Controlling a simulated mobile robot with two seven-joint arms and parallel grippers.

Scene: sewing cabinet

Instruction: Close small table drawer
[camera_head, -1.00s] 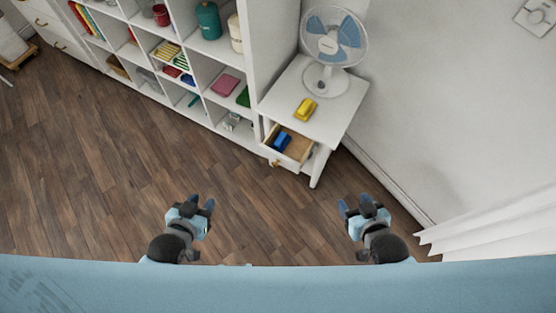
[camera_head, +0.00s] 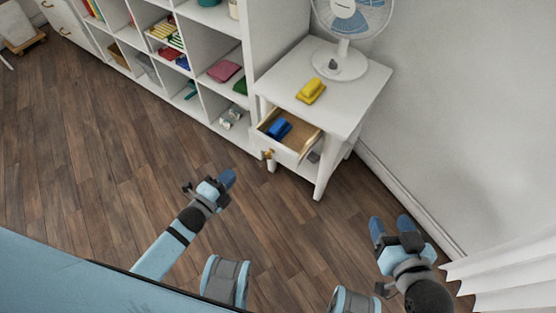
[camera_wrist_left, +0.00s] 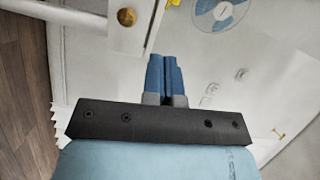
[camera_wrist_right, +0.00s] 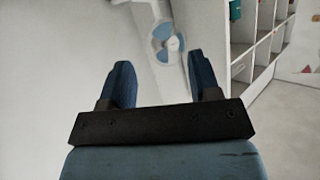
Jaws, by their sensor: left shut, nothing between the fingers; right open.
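The small white table (camera_head: 345,95) stands against the wall beside the shelf. Its drawer (camera_head: 284,150) is pulled out, with a blue object (camera_head: 278,128) inside and a brass knob (camera_head: 267,154) on the front. The knob also shows large in the left wrist view (camera_wrist_left: 126,16). My left gripper (camera_head: 228,178) is shut and empty, in front of and below the drawer front, apart from it in the head view. My right gripper (camera_head: 391,226) is open and empty, to the right of the table near the wall; its spread fingers (camera_wrist_right: 160,80) show in the right wrist view.
A yellow object (camera_head: 311,91) and a fan (camera_head: 341,62) stand on the tabletop. A white shelf unit (camera_head: 250,45) with several filled compartments stands left of the table. A white curtain (camera_head: 510,270) hangs at the lower right. The wooden floor (camera_head: 110,170) is clear.

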